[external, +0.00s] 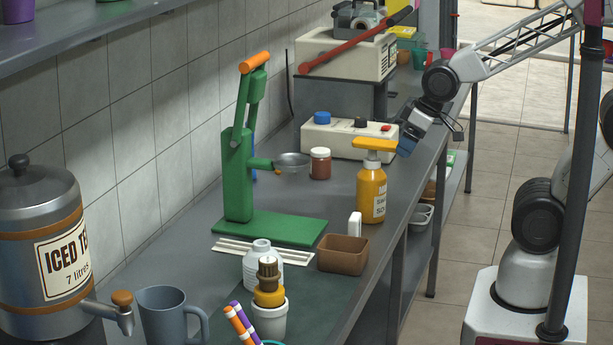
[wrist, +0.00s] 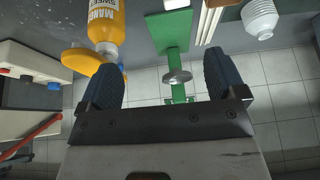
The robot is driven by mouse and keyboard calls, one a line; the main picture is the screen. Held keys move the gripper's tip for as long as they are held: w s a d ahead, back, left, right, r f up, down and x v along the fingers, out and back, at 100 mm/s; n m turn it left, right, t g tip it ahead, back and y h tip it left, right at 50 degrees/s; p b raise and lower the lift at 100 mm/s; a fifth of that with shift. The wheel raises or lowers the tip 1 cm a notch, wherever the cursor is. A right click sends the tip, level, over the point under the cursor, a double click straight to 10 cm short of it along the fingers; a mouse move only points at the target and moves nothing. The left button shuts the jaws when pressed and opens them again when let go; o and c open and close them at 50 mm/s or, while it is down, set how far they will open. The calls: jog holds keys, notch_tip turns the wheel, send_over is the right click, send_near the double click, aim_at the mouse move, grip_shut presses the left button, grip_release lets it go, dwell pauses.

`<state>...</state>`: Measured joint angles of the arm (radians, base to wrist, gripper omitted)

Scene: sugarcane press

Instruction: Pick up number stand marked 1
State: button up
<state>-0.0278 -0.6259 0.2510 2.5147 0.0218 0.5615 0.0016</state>
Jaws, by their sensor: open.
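A small white upright piece (external: 355,225) stands on the counter behind the brown box, near the front edge. My gripper (external: 404,148) is above the counter's front edge, close to the yellow pump top of the mango bottle (external: 372,190). In the wrist view my gripper (wrist: 163,82) has its two dark fingers wide apart with nothing held between them. The bottle (wrist: 106,25) shows beside the left finger.
The green press (external: 238,175) stands left of the bottle, with a metal strainer (external: 292,162). The brown box (external: 343,254), white ribbed bottle (external: 262,266), grey jug (external: 168,315) and iced tea dispenser (external: 50,240) are nearer the camera.

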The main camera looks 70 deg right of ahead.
jog(key=w+a+f+t, duration=0.2)
jog(key=w+f+t, duration=0.25)
jog(key=f, duration=0.65)
jog(key=t, duration=0.3)
send_near(359, 224)
jog(key=x, duration=0.3)
jog(key=shift+w+d, duration=0.3)
jog(key=shift+d, duration=0.1)
jog(key=shift+s+f+t+y, duration=0.2)
jog(key=shift+f+t+y, duration=0.1)
jog(key=shift+f+t, duration=0.25)
jog(key=shift+x, duration=1.3)
jog(key=shift+w, duration=0.15)
jog(key=shift+x, duration=2.45)
